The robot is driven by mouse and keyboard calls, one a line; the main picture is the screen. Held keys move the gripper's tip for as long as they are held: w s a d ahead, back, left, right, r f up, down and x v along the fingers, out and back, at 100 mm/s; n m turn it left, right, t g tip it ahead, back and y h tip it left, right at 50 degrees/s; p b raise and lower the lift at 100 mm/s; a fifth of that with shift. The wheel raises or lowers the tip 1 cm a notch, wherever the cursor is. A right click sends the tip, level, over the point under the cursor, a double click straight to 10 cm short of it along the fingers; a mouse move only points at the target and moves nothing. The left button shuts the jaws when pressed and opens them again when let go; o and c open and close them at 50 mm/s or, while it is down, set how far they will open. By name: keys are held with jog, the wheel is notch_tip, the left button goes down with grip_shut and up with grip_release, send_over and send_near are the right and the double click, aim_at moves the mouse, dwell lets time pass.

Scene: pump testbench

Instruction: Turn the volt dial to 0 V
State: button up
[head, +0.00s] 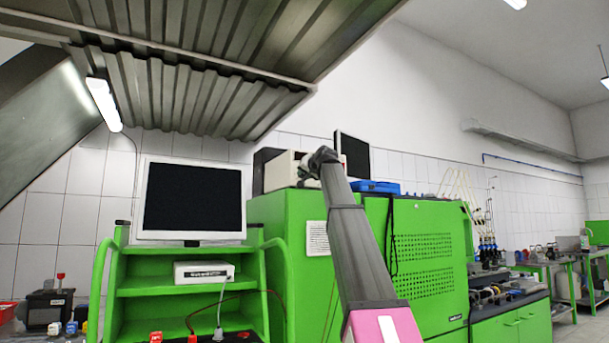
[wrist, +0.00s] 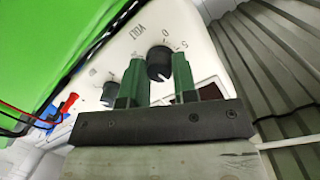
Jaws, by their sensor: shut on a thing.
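The volt dial (wrist: 159,60) is a round black knob on a pale panel in the wrist view, with "VOLT" printed beside it and scale marks, including a 0 and a 5, around it. My gripper (wrist: 157,64) has its two green fingers on either side of this knob and is shut on it. The knob's pointer position is too small to read. In the head view, my gripper (head: 318,160) is at the pale instrument box (head: 281,171) on top of the green cabinet; the dial itself is hidden there.
A second dark knob (wrist: 110,92) sits on the same panel, left of my fingers. Red and blue plugs with cables (wrist: 67,104) are farther left. A monitor (head: 193,199) stands on a green rack, and a blue case (head: 375,186) lies right of the instrument.

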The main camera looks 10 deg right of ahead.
jog(key=n+h, duration=0.1)
jog(key=n, duration=0.4)
jog(key=shift+f+n+t, duration=0.1)
jog(key=shift+n+t, duration=0.2)
jog(key=n+t, duration=0.1)
jog(key=n, duration=1.1)
jog(key=n+t, duration=0.1)
jog(key=n, duration=0.4)
jog(key=shift+f+n+t, duration=0.1)
jog(key=shift+n+t, duration=0.2)
jog(key=shift+n, duration=0.1)
jog(key=o, duration=0.9)
